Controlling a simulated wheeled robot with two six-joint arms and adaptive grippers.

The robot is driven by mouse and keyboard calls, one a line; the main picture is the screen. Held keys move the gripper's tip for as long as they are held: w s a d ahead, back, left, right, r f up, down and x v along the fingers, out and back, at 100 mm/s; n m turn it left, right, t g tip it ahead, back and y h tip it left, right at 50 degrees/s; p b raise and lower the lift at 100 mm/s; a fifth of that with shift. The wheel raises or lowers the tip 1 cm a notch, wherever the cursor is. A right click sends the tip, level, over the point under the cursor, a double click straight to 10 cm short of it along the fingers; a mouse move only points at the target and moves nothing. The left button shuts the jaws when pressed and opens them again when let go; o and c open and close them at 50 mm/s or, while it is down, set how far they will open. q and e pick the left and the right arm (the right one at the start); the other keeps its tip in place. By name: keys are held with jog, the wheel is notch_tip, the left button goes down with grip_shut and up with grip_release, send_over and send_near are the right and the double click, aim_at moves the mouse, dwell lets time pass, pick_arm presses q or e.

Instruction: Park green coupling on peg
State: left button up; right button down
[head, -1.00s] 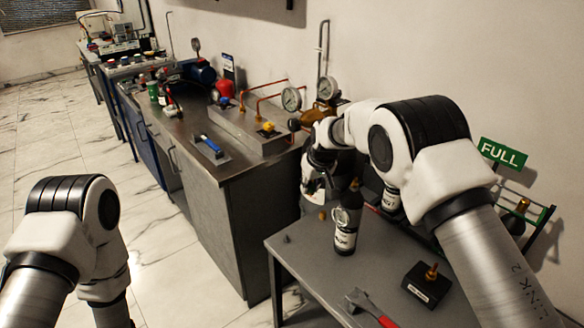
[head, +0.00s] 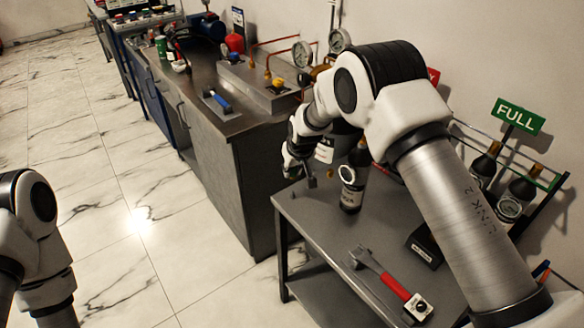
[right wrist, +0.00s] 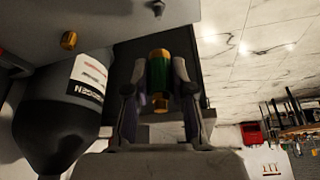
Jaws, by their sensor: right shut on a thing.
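The coupling (right wrist: 159,75), green with brass-coloured ends, sits between the two fingers of my right gripper (right wrist: 158,92) in the right wrist view. The gripper is shut on it. In the head view my right gripper (head: 301,172) hangs low by the left end of the grey table (head: 325,215); the coupling cannot be made out there. A small dark stub, possibly the peg, shows on the grey surface (right wrist: 190,12) at the top of the wrist view, apart from the coupling. My left arm shows at the left edge of the head view, its gripper out of frame.
A dark bottle (head: 351,190) stands on the table close to my right gripper. A labelled cylinder (right wrist: 60,120) is beside the gripper. A red-handled wrench (head: 390,284) lies at the front. A bottle rack with a FULL sign (head: 519,116) stands at right.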

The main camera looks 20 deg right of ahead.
aim_at(293, 192)
notch_tip(293, 192, down, 4)
jog(key=shift+f+b, duration=0.25)
jog(key=shift+b, duration=0.95)
jog(key=shift+f, duration=0.4)
jog(key=shift+r, duration=0.1)
jog(key=shift+f+b, duration=0.65)
jog(key=shift+f, duration=0.6)
jog(key=shift+f, duration=0.1)
